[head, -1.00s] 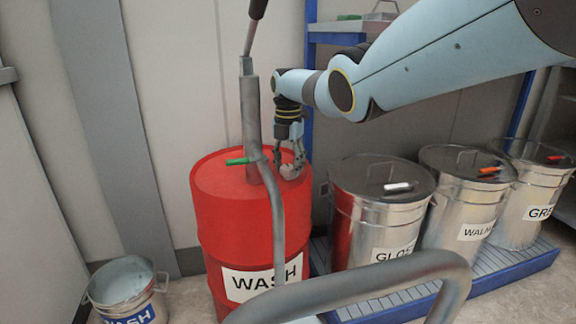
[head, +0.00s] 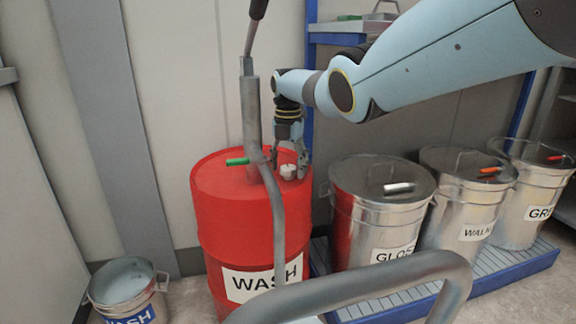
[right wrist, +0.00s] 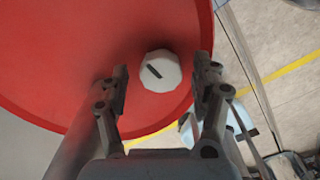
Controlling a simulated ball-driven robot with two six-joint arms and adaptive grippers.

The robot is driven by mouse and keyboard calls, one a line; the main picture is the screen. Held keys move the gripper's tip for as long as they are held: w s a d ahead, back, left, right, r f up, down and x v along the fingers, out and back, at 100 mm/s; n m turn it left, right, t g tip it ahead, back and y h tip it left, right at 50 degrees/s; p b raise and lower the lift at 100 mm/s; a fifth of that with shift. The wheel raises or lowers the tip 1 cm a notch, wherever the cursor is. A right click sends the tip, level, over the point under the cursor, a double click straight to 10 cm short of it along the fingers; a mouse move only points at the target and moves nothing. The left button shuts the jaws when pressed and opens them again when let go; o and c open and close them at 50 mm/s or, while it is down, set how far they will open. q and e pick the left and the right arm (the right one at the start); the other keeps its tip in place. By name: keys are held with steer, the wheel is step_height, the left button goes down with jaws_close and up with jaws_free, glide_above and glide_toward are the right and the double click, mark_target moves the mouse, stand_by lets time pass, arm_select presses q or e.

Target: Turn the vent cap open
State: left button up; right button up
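The vent cap (head: 288,171) is a small whitish knob on top of the red WASH drum (head: 238,225), toward the right rear of its lid. In the right wrist view the cap (right wrist: 167,72) is a faceted white disc with a short dark diagonal mark. My right gripper (head: 289,163) points down at the cap. In the right wrist view my right gripper (right wrist: 162,75) has its fingers apart, one on each side of the cap, with gaps between. Whether the fingertips are level with the cap or above it is hard to tell. My left gripper is out of view.
A grey pump pipe (head: 251,115) with a green handle (head: 237,161) rises from the drum, left of the cap. Lidded metal cans (head: 375,210) stand on a blue-edged platform (head: 470,283) to the right. A WASH bucket (head: 122,285) stands at lower left.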

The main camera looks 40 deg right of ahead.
mark_target(288, 167)
step_height(288, 167, up, 12)
stand_by(0.6)
stand_by(0.5)
